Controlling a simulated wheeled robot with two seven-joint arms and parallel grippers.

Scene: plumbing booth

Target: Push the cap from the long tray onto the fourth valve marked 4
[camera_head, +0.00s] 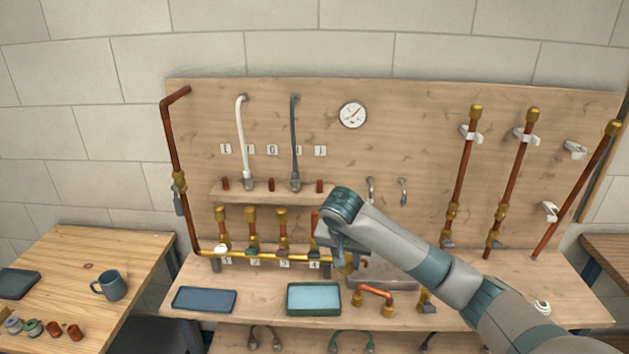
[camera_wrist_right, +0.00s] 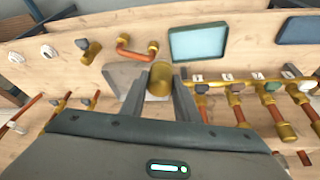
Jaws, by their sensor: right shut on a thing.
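My right gripper (camera_head: 343,266) is shut on a brass cap (camera_wrist_right: 160,80), which sits between its two fingers in the right wrist view. A grey metal tray (camera_head: 405,284) lies on the bench just right of the gripper, partly behind my arm. I cannot tell how far the cap is above the bench. The gripper is just right of the fourth valve's copper pipe (camera_head: 315,218), which has a bare copper top and is partly hidden by my wrist. Its marker 4 (camera_head: 314,265) is below it. The other three valves carry brass caps (camera_head: 281,214). My left gripper is out of view.
A yellow brass manifold pipe (camera_head: 240,255) runs along the valves. A teal tray (camera_head: 314,312) and a dark blue tray (camera_head: 205,300) lie in front. A copper elbow piece (camera_head: 376,290) is close to the gripper. A shelf (camera_head: 260,196) with taps is above the valves.

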